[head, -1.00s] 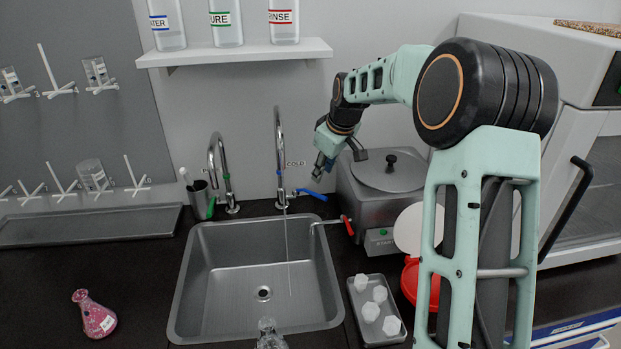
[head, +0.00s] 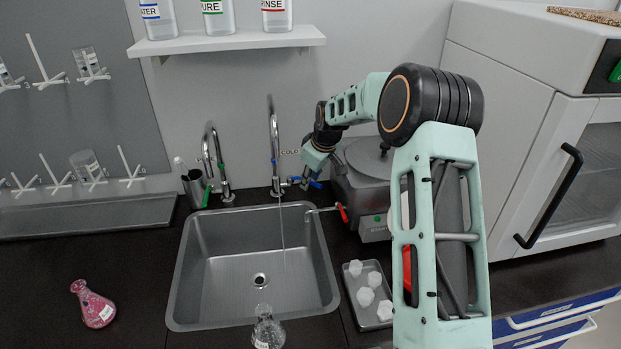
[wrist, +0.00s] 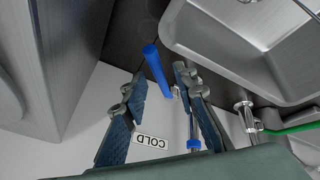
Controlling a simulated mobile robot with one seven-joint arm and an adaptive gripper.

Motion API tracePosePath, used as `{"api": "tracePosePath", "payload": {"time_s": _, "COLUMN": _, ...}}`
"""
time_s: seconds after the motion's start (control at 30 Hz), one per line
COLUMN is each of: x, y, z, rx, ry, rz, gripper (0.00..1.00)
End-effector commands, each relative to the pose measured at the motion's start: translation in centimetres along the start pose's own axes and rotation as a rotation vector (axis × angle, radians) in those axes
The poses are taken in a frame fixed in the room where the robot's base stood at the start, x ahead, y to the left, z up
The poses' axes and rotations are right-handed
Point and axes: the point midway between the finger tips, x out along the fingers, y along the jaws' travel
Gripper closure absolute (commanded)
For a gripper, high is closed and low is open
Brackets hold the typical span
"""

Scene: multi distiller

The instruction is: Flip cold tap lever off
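The cold tap (head: 273,140) is a tall chrome gooseneck behind the sink, with a thin stream of water falling from it. Its blue lever (wrist: 153,62) shows in the wrist view between the two fingers of my gripper (wrist: 160,80). The fingers are apart, with a gap to the lever on the left side; whether the right finger touches it I cannot tell. In the head view my gripper (head: 298,181) is low beside the tap's base and partly covers the lever (head: 314,184). The COLD label (wrist: 151,141) is on the wall behind.
The sink (head: 205,270) lies in front, with a flask (head: 267,332) at its front edge. A second tap (head: 212,155) stands left. A grey heating device (head: 365,190) with a red-handled spout (head: 342,212) is close right of my gripper. A shelf (head: 230,45) hangs above.

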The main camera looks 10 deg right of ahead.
Motion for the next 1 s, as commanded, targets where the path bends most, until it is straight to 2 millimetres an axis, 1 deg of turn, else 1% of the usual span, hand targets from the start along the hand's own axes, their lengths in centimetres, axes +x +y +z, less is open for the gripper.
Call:
{"api": "tracePosePath", "payload": {"time_s": 0.07, "x": 0.0, "y": 0.0, "z": 0.0, "rx": 0.0, "ry": 0.0, "rz": 0.0, "gripper": 0.73}}
{"api": "tracePosePath", "payload": {"time_s": 0.3, "x": 0.0, "y": 0.0, "z": 0.0, "rx": -0.001, "ry": 0.0, "rz": 0.0, "gripper": 0.99}}
{"api": "tracePosePath", "payload": {"time_s": 0.33, "x": 0.0, "y": 0.0, "z": 0.0, "rx": -0.001, "ry": 0.0, "rz": 0.0, "gripper": 1.0}}
{"api": "tracePosePath", "payload": {"time_s": 0.77, "x": 0.0, "y": -0.2, "z": -0.1, "rx": 0.008, "ry": -0.003, "rz": 0.004, "gripper": 1.0}}
{"api": "tracePosePath", "payload": {"time_s": 0.87, "x": 0.1, "y": -0.7, "z": -0.2, "rx": 0.043, "ry": -0.011, "rz": 0.021, "gripper": 1.0}}
{"api": "tracePosePath", "payload": {"time_s": 1.0, "x": 0.2, "y": -1.6, "z": -0.4, "rx": 0.131, "ry": -0.03, "rz": 0.059, "gripper": 1.0}}
